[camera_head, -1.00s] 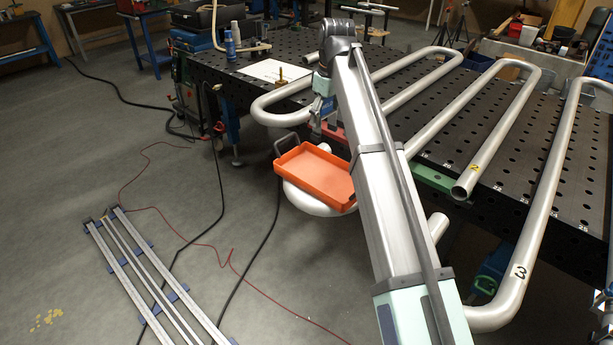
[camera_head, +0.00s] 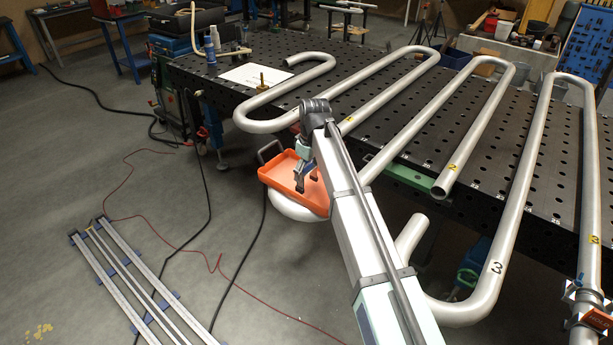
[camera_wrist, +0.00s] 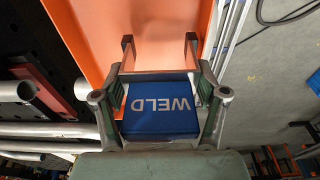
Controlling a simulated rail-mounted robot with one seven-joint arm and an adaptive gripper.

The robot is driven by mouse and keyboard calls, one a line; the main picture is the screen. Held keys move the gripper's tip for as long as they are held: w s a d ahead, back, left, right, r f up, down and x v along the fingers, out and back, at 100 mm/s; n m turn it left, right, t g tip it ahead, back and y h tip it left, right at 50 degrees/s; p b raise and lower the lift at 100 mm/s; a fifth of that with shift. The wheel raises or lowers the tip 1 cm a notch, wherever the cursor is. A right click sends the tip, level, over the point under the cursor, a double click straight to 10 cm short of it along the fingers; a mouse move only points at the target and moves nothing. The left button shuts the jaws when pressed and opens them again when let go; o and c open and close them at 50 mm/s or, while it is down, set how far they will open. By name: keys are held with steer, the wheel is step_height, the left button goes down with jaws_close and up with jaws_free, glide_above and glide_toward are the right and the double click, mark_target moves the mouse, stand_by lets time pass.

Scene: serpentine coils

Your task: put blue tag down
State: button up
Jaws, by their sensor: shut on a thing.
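The blue tag (camera_wrist: 160,108), lettered WELD in white, sits between the fingers of my gripper (camera_wrist: 160,50) in the wrist view. The gripper is shut on it. The tray's orange surface (camera_wrist: 160,20) lies beyond the fingertips in the wrist view. I cannot tell whether the tag touches the tray.
The black perforated table (camera_head: 380,150) beside the tray carries several bent silver pipes (camera_head: 500,180). A white sheet (camera_head: 250,76) and a brass-coloured piece (camera_head: 262,83) lie at its far left. Metal rails (camera_head: 130,275) lie on the open floor at left.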

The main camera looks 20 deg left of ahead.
mark_target(309, 163)
steer(key=shift+f+p, duration=0.3)
steer(key=shift+f, duration=1.15)
steer(key=shift+f, duration=0.1)
steer(key=o, duration=1.3)
steer(key=r+b, duration=0.1)
steer(key=r, duration=0.3)
steer(key=d+r+b, duration=0.1)
steer(key=r, duration=0.3)
steer(key=r+b, duration=0.1)
steer(key=r, duration=0.3)
steer(key=shift+s+d+r, duration=0.1)
steer(key=shift+s+d, duration=0.1)
steer(key=shift+s, duration=0.05)
